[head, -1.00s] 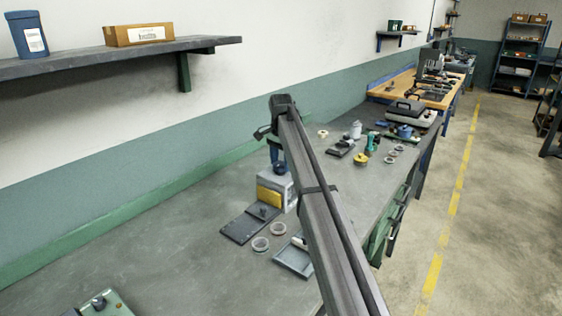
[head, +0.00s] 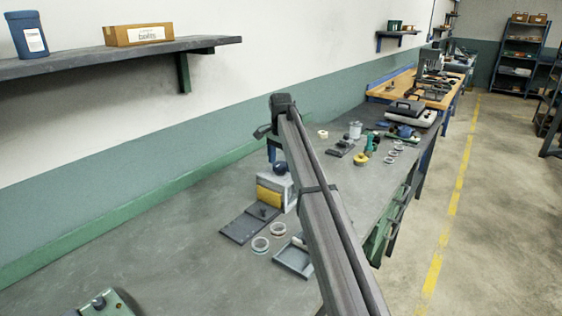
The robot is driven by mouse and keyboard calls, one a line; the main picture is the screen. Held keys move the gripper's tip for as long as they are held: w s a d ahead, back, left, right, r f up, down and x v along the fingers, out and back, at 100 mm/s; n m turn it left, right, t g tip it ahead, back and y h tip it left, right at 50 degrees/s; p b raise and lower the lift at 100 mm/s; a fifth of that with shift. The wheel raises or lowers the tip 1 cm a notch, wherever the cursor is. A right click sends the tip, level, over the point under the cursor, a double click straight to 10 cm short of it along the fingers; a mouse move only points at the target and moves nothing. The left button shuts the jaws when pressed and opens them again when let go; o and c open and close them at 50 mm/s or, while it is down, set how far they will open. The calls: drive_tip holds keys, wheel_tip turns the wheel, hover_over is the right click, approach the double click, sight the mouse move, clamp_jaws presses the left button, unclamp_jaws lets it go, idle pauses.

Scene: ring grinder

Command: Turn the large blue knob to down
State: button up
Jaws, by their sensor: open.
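A dark blue rounded part (head: 280,168) sits on top of a small grey machine with a yellow front panel (head: 269,196), in the middle of the head view. It may be the large blue knob; it is too small to tell which way it points. My long grey arm (head: 325,220) rises from the bottom edge and ends at a dark joint just above and beside this machine. The arm covers the machine's right side. I cannot make out my gripper or its fingertips.
A dark plate (head: 245,226), two rings (head: 261,244) and a grey tray (head: 292,260) lie before the machine. A green box with a dark knob (head: 99,302) is cut off at the lower left. Several small parts stand farther along the bench.

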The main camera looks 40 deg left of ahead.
sight(281, 164)
wheel_tip(281, 164, up, 14)
drive_tip(key=shift+f, duration=0.2)
drive_tip(key=shift+f+n, duration=0.15)
drive_tip(key=shift+n, duration=0.15)
idle(0.5)
wheel_tip(281, 164, down, 14)
drive_tip(key=shift+r, duration=0.2)
idle(0.4)
drive_tip(key=shift+c, duration=0.2)
drive_tip(key=c, duration=1)
drive_tip(key=o, duration=1)
